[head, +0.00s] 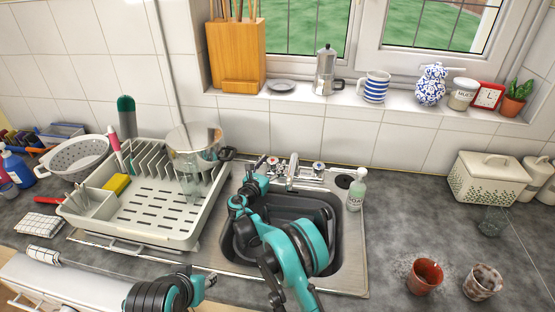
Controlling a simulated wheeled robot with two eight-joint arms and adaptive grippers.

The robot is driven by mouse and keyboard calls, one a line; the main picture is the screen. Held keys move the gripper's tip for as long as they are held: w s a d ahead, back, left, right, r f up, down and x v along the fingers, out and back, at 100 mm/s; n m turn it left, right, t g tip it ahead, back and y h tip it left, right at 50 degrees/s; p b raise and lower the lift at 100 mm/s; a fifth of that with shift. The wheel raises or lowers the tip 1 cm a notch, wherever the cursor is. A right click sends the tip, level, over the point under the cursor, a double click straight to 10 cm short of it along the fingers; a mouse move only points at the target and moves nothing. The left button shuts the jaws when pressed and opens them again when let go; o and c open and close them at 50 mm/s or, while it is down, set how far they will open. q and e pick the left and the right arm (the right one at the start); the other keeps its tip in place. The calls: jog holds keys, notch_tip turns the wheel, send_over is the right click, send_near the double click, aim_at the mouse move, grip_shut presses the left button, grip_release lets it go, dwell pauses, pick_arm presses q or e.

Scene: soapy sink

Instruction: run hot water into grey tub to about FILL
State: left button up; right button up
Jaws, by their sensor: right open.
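The grey tub (328,216) sits in the steel sink (352,258), largely hidden behind my right arm. Its inside is dark and I cannot tell a water level or a FILL mark. The chrome mixer tap (292,174) stands behind the tub, with a handle on each side: the left handle (273,161) and the right handle (317,168). No stream from the spout can be made out. My right gripper (259,164) is open, close to the left handle; whether it touches cannot be told. My left arm shows at the bottom edge, its gripper unclear.
A green soap bottle (357,190) stands at the sink's right rim. Two mugs, one red-brown (425,277), stand at the lower right. The counter between is clear.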

aim_at(276, 159)
jog(key=x, duration=0.3)
jog(key=shift+d+f, duration=0.1)
jog(key=shift+f, duration=0.15)
jog(key=shift+w+d+r+b, duration=0.15)
jog(key=shift+w+d+b, duration=0.15)
jog(key=shift+w, duration=0.35)
jog(key=c, duration=1.3)
jog(key=shift+c, duration=0.3)
